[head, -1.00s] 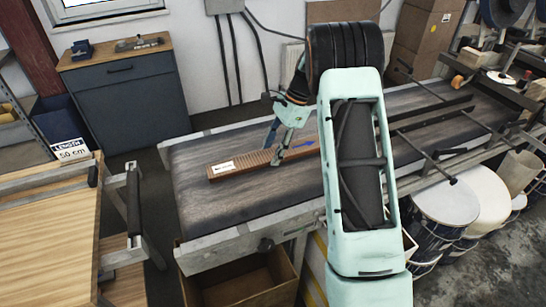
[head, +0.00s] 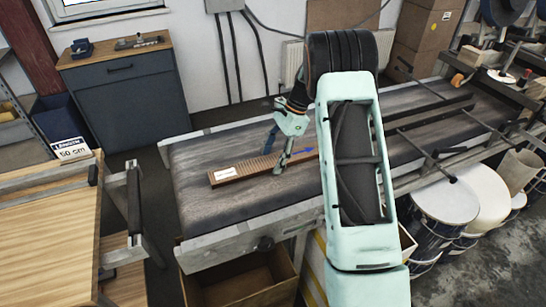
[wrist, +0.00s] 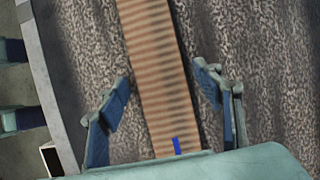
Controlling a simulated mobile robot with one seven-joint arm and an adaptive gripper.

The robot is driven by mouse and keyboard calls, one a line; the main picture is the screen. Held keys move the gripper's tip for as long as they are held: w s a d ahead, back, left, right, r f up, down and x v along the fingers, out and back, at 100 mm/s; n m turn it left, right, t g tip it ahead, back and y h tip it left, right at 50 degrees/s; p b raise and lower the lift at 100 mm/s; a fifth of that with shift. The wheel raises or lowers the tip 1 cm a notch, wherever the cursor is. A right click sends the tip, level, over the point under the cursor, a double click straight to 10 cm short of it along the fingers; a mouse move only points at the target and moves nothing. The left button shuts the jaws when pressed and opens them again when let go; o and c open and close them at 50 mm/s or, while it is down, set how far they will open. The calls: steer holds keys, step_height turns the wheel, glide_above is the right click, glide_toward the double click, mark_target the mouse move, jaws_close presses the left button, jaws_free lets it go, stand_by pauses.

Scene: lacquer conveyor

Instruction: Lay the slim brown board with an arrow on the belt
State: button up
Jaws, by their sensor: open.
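The slim brown board (head: 250,169) lies on the dark conveyor belt (head: 230,205), along the belt's length. It has a white label near its left end and a blue arrow near the middle of the picture. Its right part is hidden behind my arm. My gripper (head: 280,168) is low over the board, just left of the arrow. In the wrist view my gripper (wrist: 163,82) is open, with one finger on each side of the board (wrist: 158,65) and visible gaps between. A blue piece of the arrow shows near the palm.
A pale metal rail (head: 240,240) edges the belt. A dark bar (head: 435,114) and metal rods cross the belt's right part. A wooden table (head: 50,240) with a "50 cm" sign (head: 70,149) stands at left. Drums (head: 445,200) stand at right. The belt's left end is clear.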

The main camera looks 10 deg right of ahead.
steer(key=v, duration=1.2)
steer(key=shift+r, duration=0.2)
steer(key=shift+a+r, duration=0.1)
steer(key=shift+a, duration=0.05)
